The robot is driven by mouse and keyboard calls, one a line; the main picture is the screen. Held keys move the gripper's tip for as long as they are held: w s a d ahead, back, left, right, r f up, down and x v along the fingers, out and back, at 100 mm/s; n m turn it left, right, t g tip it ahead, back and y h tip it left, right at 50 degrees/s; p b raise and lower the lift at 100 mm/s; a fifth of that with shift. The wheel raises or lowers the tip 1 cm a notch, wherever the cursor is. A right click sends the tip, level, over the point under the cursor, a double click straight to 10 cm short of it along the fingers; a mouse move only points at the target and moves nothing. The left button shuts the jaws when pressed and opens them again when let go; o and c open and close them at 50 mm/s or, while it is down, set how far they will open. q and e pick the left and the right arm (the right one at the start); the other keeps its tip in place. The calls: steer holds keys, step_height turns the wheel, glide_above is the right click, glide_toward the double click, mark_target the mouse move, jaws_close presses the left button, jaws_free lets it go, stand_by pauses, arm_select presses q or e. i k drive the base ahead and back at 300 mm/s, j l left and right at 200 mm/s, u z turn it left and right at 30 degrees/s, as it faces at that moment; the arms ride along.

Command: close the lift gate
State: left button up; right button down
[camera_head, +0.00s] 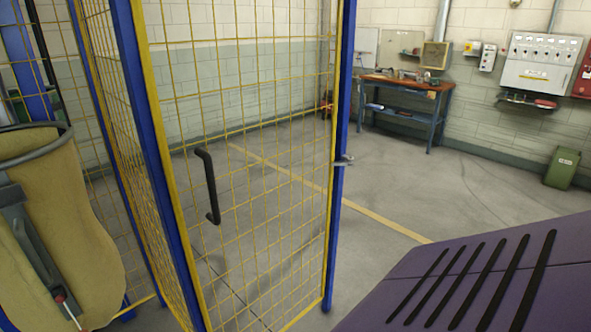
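The lift gate (262,125) is a tall panel of yellow wire mesh in the middle of the view. A black bar handle (208,185) is fixed on its left part. A yellow upright runs along its left side, beside a blue post (148,130). I cannot tell for certain which side is hinged or how far the gate stands open. Neither of my grippers is in view.
A tan bag-like container (85,225) with a dark rim stands close at left. A purple slotted surface (470,275) fills the lower right. A workbench (405,105), control panel (540,65) and green bin (562,167) line the far wall. Grey floor (400,190) beyond is clear.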

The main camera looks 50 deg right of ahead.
mark_target(214, 217)
steer(key=z, duration=1.4)
